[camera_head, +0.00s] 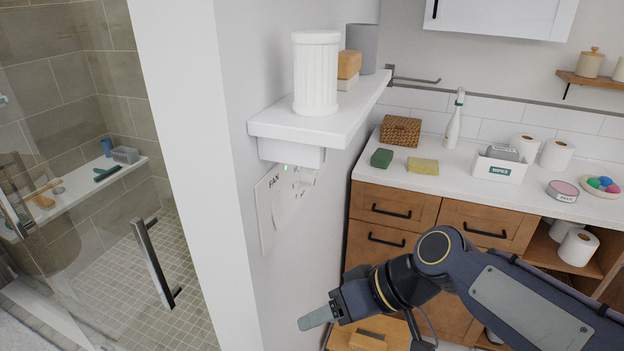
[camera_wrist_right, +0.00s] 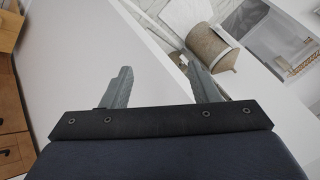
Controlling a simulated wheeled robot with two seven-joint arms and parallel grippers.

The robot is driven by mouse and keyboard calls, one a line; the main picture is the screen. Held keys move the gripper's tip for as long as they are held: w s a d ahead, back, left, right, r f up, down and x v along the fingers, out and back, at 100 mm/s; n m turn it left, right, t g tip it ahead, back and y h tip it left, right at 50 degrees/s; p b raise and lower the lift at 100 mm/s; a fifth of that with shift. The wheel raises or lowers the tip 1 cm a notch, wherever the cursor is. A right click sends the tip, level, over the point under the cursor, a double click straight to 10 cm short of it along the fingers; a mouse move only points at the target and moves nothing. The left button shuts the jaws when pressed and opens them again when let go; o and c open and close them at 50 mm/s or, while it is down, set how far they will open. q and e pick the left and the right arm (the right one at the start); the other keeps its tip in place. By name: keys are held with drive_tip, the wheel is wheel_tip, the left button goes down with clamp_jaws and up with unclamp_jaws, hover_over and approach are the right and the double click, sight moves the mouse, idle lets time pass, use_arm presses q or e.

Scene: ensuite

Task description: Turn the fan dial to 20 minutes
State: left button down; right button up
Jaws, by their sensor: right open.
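The fan panel (camera_head: 284,203) is a white plate marked FAN on the wall, under a white shelf. A small green light shows at its top edge. The dial (camera_head: 303,184) is small and pale on the panel's right part, seen at a steep angle; its setting is too small to read. My right gripper (camera_head: 318,318) is below and to the right of the panel, apart from it. In the right wrist view its two grey fingers (camera_wrist_right: 160,88) are spread with nothing between them. The panel cannot be made out in that view. My left gripper is not in view.
The white shelf (camera_head: 327,119) juts out over the panel and holds a fluted white jar (camera_head: 316,72). A glass shower door with a metal handle (camera_head: 152,262) stands left. The wooden vanity (camera_head: 392,226) with a cluttered white top stands right. The wall below the panel is bare.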

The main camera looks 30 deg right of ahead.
drive_tip(key=w+d+r+n+t+y+b, duration=0.25)
drive_tip(key=w+d+r, duration=0.2)
drive_tip(key=w, duration=0.35)
drive_tip(key=n+t+y+b, duration=0.1)
drive_tip(key=n+t+y, duration=0.15)
drive_tip(key=t, duration=0.35)
approach(315, 178)
drive_tip(key=w, duration=0.1)
drive_tip(key=shift+h, duration=0.4)
drive_tip(key=x, duration=0.3)
drive_tip(key=p+x, duration=0.1)
drive_tip(key=x, duration=0.3)
drive_tip(key=shift+s+a+r, duration=0.2)
drive_tip(key=shift+s+a, duration=0.05)
drive_tip(key=shift+w+a+f, duration=0.1)
drive_tip(key=shift+w+a, duration=0.25)
drive_tip(key=shift+w, duration=0.1)
drive_tip(key=c, duration=1)
